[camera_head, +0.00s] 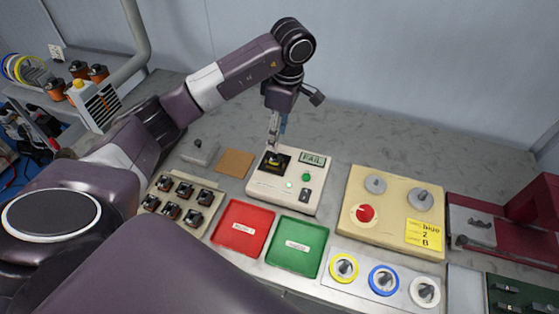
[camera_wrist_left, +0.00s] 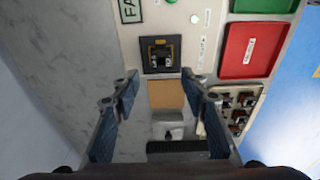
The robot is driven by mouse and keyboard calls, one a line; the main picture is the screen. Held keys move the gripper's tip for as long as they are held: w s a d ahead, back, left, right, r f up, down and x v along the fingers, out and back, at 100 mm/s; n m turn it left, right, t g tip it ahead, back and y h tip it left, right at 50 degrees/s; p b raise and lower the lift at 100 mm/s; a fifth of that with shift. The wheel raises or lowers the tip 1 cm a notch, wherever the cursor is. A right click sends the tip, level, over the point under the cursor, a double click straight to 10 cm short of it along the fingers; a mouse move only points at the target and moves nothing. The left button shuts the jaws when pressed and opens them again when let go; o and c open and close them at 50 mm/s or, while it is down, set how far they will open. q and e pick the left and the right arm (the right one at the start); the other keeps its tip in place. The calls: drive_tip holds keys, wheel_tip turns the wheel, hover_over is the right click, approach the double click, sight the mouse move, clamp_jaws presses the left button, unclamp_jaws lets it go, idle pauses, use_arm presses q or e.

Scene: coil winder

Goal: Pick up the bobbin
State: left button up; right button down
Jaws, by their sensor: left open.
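A small dark bobbin (camera_wrist_left: 161,53) sits in the square black nest of the tester (camera_head: 263,187). The tester's display (camera_head: 313,160) reads FAIL. My left gripper (camera_head: 274,136) hangs above the nest, pointing down, open, with nothing between its fingers. In the left wrist view its two fingers stand apart, with the nest ahead between them. Several more dark and copper bobbins (camera_head: 173,209) sit in a beige tray to the left of the tester. My right gripper is not in view.
A red tray (camera_head: 241,243) and a green tray (camera_head: 295,247) lie in front of the tester. A brown pad (camera_head: 236,163) lies left of it.

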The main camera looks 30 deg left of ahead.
sight(275, 160)
use_arm(q)
drive_tip(key=shift+w+f, duration=0.25)
drive_tip(key=shift+f, duration=0.55)
drive_tip(key=shift+s+a+f+p, duration=0.15)
drive_tip(key=shift+s+f+p, duration=0.15)
drive_tip(key=shift+f+p, duration=0.35)
wheel_tip(275, 160, down, 5)
drive_tip(key=shift+w+a+r+p, duration=0.1)
drive_tip(key=shift+w+r+p, duration=0.1)
drive_tip(key=shift+p, duration=0.75)
drive_tip(key=shift+s+a+f, duration=0.1)
drive_tip(key=shift+f, duration=0.2)
drive_tip(key=shift+c, duration=0.7)
drive_tip(key=c, duration=0.9)
drive_tip(key=shift+r, duration=0.1)
drive_tip(key=shift+c, duration=0.2)
